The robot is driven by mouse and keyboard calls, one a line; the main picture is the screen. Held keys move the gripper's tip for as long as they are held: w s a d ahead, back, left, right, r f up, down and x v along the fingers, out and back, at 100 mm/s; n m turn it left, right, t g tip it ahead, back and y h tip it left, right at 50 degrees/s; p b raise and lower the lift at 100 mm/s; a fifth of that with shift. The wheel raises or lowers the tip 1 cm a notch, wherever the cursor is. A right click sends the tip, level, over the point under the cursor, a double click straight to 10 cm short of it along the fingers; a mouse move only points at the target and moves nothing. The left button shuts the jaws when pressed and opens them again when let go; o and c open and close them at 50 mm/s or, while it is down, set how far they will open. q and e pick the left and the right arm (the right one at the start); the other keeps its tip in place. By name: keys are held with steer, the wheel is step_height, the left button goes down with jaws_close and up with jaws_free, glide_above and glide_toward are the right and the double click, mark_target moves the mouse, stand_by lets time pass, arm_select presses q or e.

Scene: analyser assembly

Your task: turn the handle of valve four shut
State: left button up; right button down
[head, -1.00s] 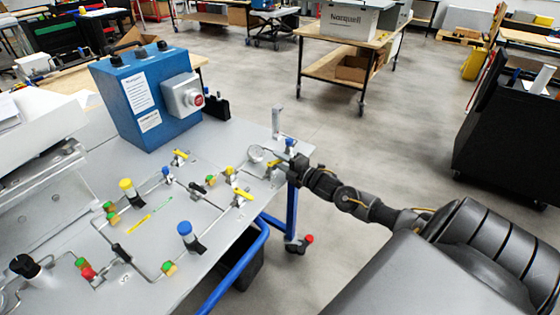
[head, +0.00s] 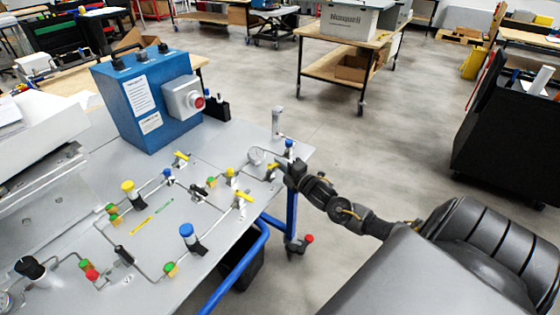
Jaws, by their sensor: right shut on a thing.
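The grey panel table (head: 205,245) carries thin metal tubing with several small valves and fittings. My right gripper (head: 281,167) is at the panel's right edge, shut on a small valve handle beside the yellow fitting (head: 271,172); the jaws hide most of that handle. I cannot read a number on any valve. Other yellow handles show at the upper middle (head: 181,155) and the lower right (head: 243,195). My left gripper is not in view.
A blue box with a red button (head: 150,97) stands at the back of the table. Blue-capped (head: 190,237) and yellow-capped (head: 130,190) parts stand up from the panel. Open floor (head: 350,165) lies right of the table.

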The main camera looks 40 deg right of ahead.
steer(key=m+h+p, duration=0.1)
steer(key=h, duration=0.1)
steer(key=m+h+p, duration=0.1)
steer(key=s+m+h+p, duration=0.1)
steer(key=h, duration=0.1)
steer(key=shift+a+r+m+g+h, duration=0.15)
steer(key=shift+a+m+g+h, duration=0.15)
steer(key=shift+a+m+g, duration=0.1)
steer(key=m+h, duration=0.1)
steer(key=m+g+h+p, duration=0.1)
steer(key=h, duration=0.1)
steer(key=s+a+m+g+h+p, duration=0.1)
steer(key=shift+h, duration=0.4)
steer(key=shift+s+a+f+m+g+h+p, duration=0.1)
steer(key=shift+a+m+g+h+p, duration=0.1)
steer(key=shift+m+g+h, duration=0.7)
steer(key=shift+s+a+f+m+g+h+p, duration=0.1)
steer(key=shift+a+m+g+h+p, duration=0.05)
steer(key=shift+m+g+h, duration=0.75)
steer(key=shift+g+h, duration=0.3)
steer(key=c, duration=1.5)
jaws_free()
steer(key=shift+c, duration=0.2)
steer(key=shift+a, duration=0.1)
steer(key=b+v, duration=0.1)
steer(key=v, duration=0.9)
steer(key=shift+s+a, duration=0.2)
steer(key=shift+s, duration=0.15)
